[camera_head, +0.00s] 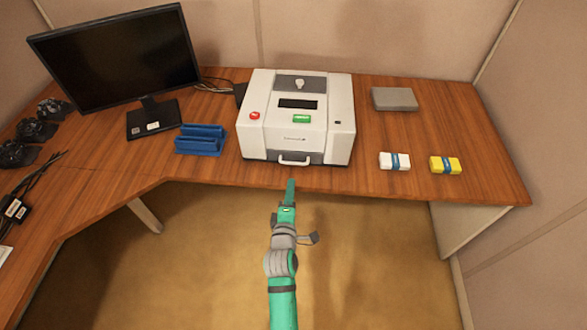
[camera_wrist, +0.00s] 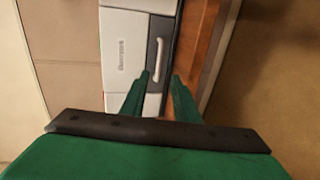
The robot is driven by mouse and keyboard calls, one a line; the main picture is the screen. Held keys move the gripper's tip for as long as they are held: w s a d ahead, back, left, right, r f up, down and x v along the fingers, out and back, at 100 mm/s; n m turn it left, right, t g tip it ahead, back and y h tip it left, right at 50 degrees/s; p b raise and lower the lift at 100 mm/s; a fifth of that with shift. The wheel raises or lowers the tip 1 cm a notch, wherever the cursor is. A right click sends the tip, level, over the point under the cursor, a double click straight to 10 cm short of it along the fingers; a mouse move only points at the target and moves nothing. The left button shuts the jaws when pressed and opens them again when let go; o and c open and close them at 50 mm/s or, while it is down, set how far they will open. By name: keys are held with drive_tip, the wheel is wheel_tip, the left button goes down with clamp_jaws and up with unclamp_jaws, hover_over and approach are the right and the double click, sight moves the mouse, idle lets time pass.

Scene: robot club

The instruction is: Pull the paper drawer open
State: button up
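The paper drawer (camera_head: 317,158) is the dark grey front panel low on a white printer-like machine (camera_head: 258,135), with a white bar handle (camera_head: 295,161). The drawer looks closed, flush with the machine. In the wrist view the dark drawer front (camera_wrist: 153,84) and its white handle (camera_wrist: 157,60) lie just beyond my fingertips. My gripper (camera_head: 290,182) is in front of the table edge, a little short of the handle and apart from it. In the wrist view my gripper (camera_wrist: 160,76) has its two green fingers spread, with nothing between them.
A blue rack (camera_head: 200,140) and a monitor (camera_head: 120,55) stand left of the machine. A white bundle (camera_head: 394,161), a yellow bundle (camera_head: 445,165) and a grey box (camera_head: 394,99) lie to its right. The wooden table's front edge (camera_head: 350,192) runs below the drawer. The floor in front is clear.

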sight(294, 164)
drive_tip(key=x, duration=1.1)
drive_tip(key=shift+w+r, duration=0.1)
drive_tip(key=shift+r, duration=0.05)
drive_tip(key=shift+c, duration=0.3)
clamp_jaws()
